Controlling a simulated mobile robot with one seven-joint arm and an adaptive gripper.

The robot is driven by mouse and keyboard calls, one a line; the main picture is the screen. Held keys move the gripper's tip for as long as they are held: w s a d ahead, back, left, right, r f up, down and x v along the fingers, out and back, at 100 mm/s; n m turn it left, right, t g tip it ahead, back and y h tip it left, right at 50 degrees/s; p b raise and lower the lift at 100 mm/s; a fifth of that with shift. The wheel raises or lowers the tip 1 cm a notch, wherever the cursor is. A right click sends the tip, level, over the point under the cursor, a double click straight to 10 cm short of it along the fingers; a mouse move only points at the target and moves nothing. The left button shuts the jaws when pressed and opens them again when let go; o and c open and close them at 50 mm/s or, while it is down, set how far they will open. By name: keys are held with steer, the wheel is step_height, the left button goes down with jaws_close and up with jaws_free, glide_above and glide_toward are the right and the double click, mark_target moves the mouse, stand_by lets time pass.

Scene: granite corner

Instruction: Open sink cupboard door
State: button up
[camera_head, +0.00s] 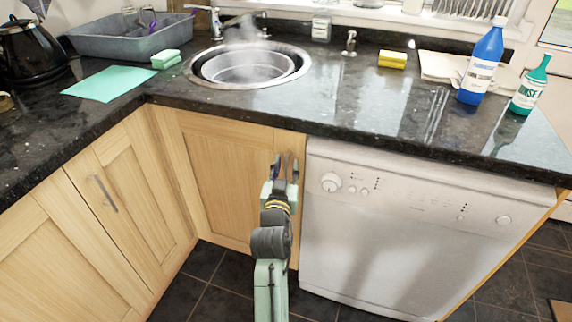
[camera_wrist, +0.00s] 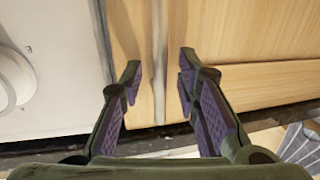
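The sink cupboard door (camera_head: 222,190) is light wood, below the sink, and looks shut in the head view. In the wrist view its wood face (camera_wrist: 235,40) fills the upper right. A thin grey upright bar, apparently its handle (camera_wrist: 159,60), stands in the middle of the wrist view. My gripper (camera_head: 286,162) is at the door's upper right edge, by the dishwasher. In the wrist view my gripper (camera_wrist: 160,68) is open, with one finger on each side of the bar and gaps between. The handle is hidden behind my gripper in the head view.
A white dishwasher (camera_head: 400,235) stands directly right of the door. Another cupboard door with a silver bar handle (camera_head: 103,193) meets the corner at left. The black granite worktop (camera_head: 350,110) overhangs above. The dark tiled floor (camera_head: 215,285) in front is clear.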

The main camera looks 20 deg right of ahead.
steer(key=shift+w+d, duration=0.1)
steer(key=shift+c, duration=0.4)
jaws_close()
stand_by(0.5)
